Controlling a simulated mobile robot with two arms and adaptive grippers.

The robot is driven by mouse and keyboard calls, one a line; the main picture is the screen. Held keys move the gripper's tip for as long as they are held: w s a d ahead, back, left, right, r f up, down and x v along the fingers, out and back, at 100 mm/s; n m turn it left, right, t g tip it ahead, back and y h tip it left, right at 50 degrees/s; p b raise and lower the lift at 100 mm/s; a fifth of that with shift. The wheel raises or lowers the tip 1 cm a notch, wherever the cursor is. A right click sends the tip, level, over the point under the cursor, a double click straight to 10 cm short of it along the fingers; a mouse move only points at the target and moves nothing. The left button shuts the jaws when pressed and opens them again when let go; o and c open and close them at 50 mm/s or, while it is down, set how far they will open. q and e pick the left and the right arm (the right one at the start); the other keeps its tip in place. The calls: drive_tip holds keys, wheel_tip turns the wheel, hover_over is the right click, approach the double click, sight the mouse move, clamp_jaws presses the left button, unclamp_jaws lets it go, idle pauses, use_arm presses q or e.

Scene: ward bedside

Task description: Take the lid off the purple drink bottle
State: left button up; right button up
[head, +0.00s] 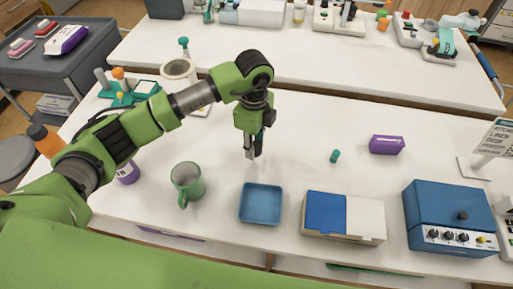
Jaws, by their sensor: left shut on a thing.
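The purple drink bottle (127,174) stands on the white table at the left. My left arm covers its upper part, so its top is hidden. My left gripper (255,153) points down over the middle of the table, well to the right of the bottle and behind the blue tray (261,218). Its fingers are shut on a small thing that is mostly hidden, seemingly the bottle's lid. My right gripper is not in view.
A green mug (187,182) stands left of the tray. A blue and white box (344,217) and a blue device (457,219) are on the right. A small teal piece (335,156) and a purple box (387,145) lie behind them. The table's middle is mostly clear.

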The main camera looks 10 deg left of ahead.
sight(256, 145)
use_arm(q)
drive_tip(key=shift+w+d+f, duration=0.15)
drive_tip(key=shift+w+f, duration=0.2)
drive_tip(key=shift+f, duration=0.1)
wheel_tip(256, 145, down, 2)
drive_tip(key=shift+f+p, duration=0.1)
drive_tip(key=shift+p, duration=0.65)
drive_tip(key=shift+f, duration=0.65)
drive_tip(key=o, duration=1.2)
drive_tip(key=shift+o, duration=0.2)
drive_tip(key=shift+r, duration=0.1)
